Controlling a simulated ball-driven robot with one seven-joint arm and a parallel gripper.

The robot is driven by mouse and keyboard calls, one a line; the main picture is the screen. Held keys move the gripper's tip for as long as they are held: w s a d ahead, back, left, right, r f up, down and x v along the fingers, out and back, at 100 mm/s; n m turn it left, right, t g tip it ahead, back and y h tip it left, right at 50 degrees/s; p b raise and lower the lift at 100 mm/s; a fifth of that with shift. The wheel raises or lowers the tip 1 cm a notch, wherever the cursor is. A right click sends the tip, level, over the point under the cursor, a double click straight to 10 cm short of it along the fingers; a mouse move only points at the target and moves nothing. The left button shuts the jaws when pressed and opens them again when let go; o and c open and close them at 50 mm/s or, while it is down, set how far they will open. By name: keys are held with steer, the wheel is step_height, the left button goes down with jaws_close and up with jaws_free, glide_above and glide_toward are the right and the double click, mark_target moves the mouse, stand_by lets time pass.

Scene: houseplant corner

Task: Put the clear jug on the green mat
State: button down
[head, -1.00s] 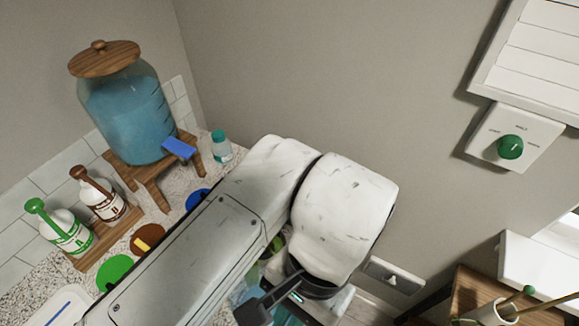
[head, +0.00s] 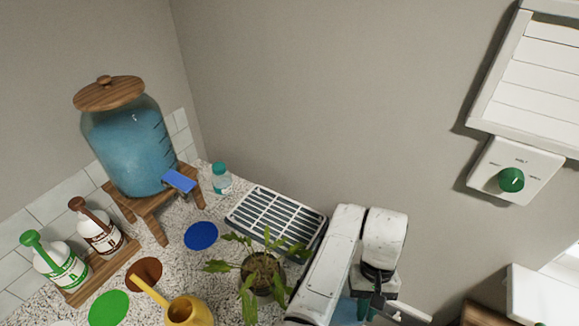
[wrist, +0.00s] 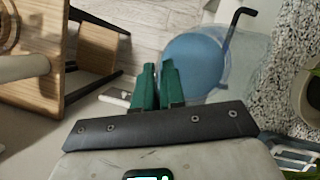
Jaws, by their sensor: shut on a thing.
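The clear jug (wrist: 195,65) holds blue water and is seen from above in the wrist view. In the head view only a bit of it (head: 347,311) shows beside my arm. My gripper (wrist: 158,70) has its green fingers close together at the jug's near side and is shut on it; the exact grip point is unclear. In the head view the gripper (head: 376,303) is at the lower right. The green mat (head: 109,308) is a flat round disc at the lower left, bare, well to the left of my gripper.
A yellow watering can (head: 184,311), a potted plant (head: 262,275) and a slatted rack (head: 277,219) stand between gripper and mat. Brown (head: 146,274) and blue (head: 201,236) discs lie nearby. A dispenser (head: 128,145) and bottles line the wall. A wooden stool (wrist: 62,45) stands beside the jug.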

mark_target(352, 314)
steer(key=shift+n+h, duration=0.3)
steer(key=shift+n, duration=0.3)
steer(key=w+d+f, duration=0.1)
steer(key=f, duration=0.1)
steer(key=w+d+f, duration=0.1)
steer(key=d, duration=0.1)
steer(key=shift+w+d+f, duration=0.1)
steer(key=shift+w+f, duration=0.1)
steer(key=shift+f, duration=0.2)
steer(key=shift+w+d+r, duration=0.15)
steer(key=shift+r, duration=0.1)
steer(key=shift+s+a+f, duration=0.1)
steer(key=shift+s+a, duration=0.15)
step_height(352, 314, down, 6)
steer(key=b, duration=0.5)
steer(key=shift+w+a+r+b, duration=0.1)
steer(key=shift+r+b, duration=0.15)
steer(key=shift+b, duration=0.05)
